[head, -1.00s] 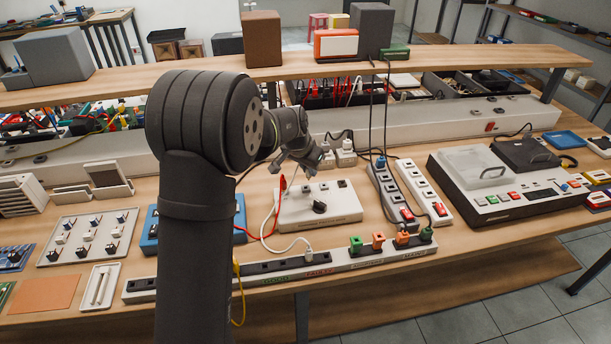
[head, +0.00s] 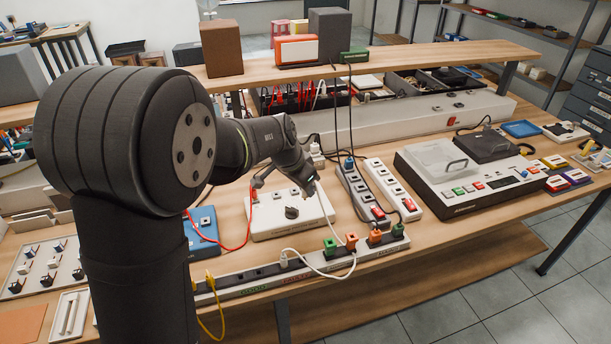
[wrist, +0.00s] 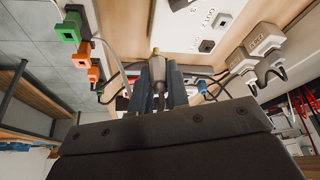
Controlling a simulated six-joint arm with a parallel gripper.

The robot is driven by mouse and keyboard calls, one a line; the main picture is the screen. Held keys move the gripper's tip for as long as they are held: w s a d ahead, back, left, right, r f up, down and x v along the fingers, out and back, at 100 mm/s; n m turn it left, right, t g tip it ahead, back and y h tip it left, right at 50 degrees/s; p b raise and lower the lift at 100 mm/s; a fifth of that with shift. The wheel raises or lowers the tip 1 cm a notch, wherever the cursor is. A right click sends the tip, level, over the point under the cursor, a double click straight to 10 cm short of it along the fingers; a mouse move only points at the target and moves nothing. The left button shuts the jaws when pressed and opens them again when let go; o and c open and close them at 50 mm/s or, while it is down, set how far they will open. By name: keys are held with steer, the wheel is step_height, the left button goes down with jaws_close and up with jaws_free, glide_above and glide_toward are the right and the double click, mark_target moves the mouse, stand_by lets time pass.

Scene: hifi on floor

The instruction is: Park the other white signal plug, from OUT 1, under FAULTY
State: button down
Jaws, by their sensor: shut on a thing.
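My gripper (head: 312,188) is shut on a pale signal plug (wrist: 158,66), which it holds in the air near the right end of the white box (head: 268,228). In the wrist view the plug sits between the two fingers; its tip is clear of any socket. A white lead (head: 350,262) runs from near my gripper to a white plug (head: 283,259) seated in the long parking strip (head: 235,291) at the front. Red label text (head: 294,283) lies on the strip's front below it, too small to read. The box's OUT 1 socket (wrist: 224,19) looks empty in the wrist view.
Green (head: 330,245) and orange (head: 375,236) plugs fill the strip's right part. A red lead (head: 247,226) arches from the box toward a blue case (head: 203,228). Two power strips (head: 362,194) stand right of the box. Dark slots left of the white plug look free.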

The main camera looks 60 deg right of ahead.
steer(key=shift+s+a+f+m+g+y, duration=0.45)
steer(key=shift+s+a+f+m+y, duration=0.35)
steer(key=shift+a+f+m, duration=1)
steer(key=shift+s+a+f+m+g+y, duration=0.55)
steer(key=shift+s+a+f+m, duration=0.4)
steer(key=shift+a+m, duration=1.5)
steer(key=shift+s+a+f+m+g+y, duration=0.4)
steer(key=shift+s+a+f+m+y, duration=0.35)
steer(key=shift+a+f+m, duration=1.35)
steer(key=shift+d+f+m, duration=0.3)
steer(key=shift+d+m, duration=0.25)
steer(key=c, duration=1.3)
jaws_free()
steer(key=shift+r, duration=0.1)
steer(key=s+v, duration=0.1)
steer(key=v, duration=2.1)
steer(key=shift+s+r, duration=0.25)
steer(key=shift+s, duration=0.05)
